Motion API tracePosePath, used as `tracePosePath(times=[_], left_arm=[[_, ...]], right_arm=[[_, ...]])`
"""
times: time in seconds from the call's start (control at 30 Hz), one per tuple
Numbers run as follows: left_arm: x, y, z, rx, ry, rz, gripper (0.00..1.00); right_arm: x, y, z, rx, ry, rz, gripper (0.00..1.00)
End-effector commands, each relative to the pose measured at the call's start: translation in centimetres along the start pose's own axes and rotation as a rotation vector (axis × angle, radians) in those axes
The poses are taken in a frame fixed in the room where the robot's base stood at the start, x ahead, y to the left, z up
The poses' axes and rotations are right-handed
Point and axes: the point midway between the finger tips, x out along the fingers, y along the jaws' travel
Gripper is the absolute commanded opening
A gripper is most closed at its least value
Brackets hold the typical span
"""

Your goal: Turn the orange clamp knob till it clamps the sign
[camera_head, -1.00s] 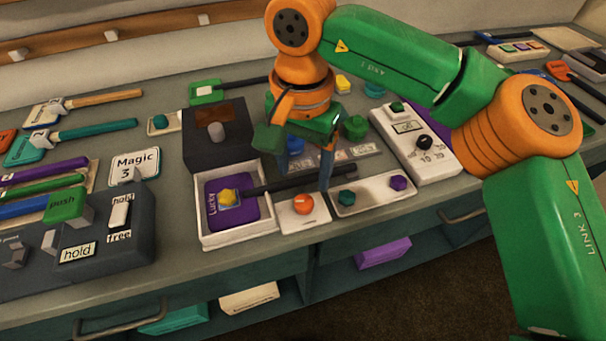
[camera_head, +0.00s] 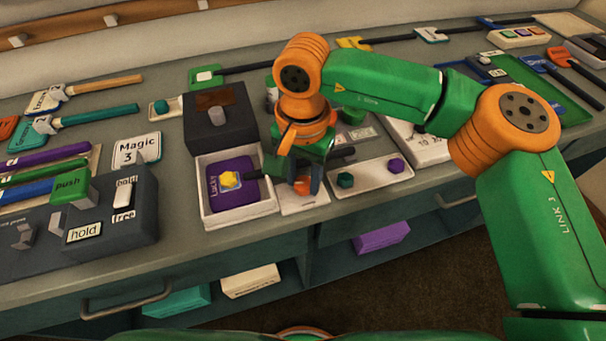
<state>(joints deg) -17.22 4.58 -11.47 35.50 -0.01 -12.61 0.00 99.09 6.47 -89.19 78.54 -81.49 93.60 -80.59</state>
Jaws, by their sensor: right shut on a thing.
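The orange clamp knob (camera_head: 303,186) is on a small white plate (camera_head: 300,204) at the counter's front. My right gripper (camera_head: 301,182) points down over it and is shut on the knob; the fingers hide part of it. The purple sign (camera_head: 238,196), marked Lucky, lies flat in a white open tray (camera_head: 206,212) just left of the plate. A yellow piece (camera_head: 229,180) sits on the sign. The sign's dark handle (camera_head: 342,152) runs right behind my gripper and is partly hidden. My left gripper is not in view.
A white plate (camera_head: 371,184) with a green and a purple knob lies to the right. A dark box (camera_head: 218,135) with a grey knob stands behind the tray. A dark switch box (camera_head: 100,220) and several handled signs fill the left.

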Motion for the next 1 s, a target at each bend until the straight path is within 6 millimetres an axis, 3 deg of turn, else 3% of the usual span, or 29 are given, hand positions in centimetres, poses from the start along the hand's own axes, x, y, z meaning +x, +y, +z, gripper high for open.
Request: tracePosePath(times=[0.37, 1.0], left_arm=[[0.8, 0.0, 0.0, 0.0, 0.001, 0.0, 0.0], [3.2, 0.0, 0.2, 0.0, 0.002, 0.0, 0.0]], right_arm=[[0.1, 0.0, -0.1, 0.117, 0.001, -0.002, 0.0], [0.1, 0.0, -0.1, 0.705, 0.0, -0.002, 0.0]])
